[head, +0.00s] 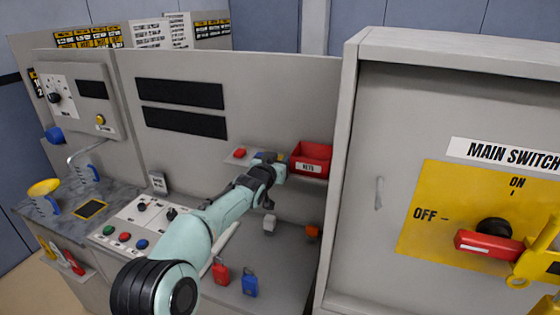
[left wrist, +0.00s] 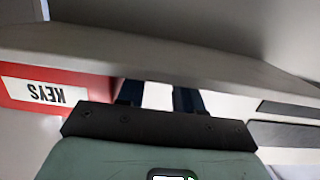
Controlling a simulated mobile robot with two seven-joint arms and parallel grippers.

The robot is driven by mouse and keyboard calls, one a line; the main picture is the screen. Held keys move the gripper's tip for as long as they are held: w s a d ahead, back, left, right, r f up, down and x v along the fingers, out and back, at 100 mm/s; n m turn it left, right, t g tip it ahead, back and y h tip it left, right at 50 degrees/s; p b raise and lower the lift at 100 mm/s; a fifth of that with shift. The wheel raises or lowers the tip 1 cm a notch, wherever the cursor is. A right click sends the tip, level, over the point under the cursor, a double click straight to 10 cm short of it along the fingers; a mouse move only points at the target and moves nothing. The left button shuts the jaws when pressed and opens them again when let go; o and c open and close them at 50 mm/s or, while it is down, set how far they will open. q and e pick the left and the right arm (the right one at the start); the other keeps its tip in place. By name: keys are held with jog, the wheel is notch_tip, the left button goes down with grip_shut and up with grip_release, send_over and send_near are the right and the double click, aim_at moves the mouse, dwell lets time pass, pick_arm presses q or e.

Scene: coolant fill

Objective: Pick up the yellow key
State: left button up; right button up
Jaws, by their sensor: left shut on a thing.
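My left gripper (head: 276,170) is at the small shelf beside the red KEYS bin (head: 311,158), on the bin's left side. The KEYS bin also shows at the left in the left wrist view (left wrist: 40,90). My right gripper is not in view.
A small red object (head: 240,153) lies on the shelf left of my gripper. Red (head: 221,273) and blue (head: 250,284) padlocks are on the lower panel. The main switch cabinet (head: 380,120) stands close on the right. A yellow funnel (head: 44,187) is far left.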

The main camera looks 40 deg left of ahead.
pick_arm(q)
notch_tip(320, 180, up, 10)
jog(key=p, duration=0.4)
notch_tip(320, 180, up, 10)
send_over(282, 158)
jog(key=s, duration=0.2)
jog(key=shift+w+d+b, duration=0.1)
jog(key=shift+w+b, duration=0.1)
jog(key=shift+b, duration=0.15)
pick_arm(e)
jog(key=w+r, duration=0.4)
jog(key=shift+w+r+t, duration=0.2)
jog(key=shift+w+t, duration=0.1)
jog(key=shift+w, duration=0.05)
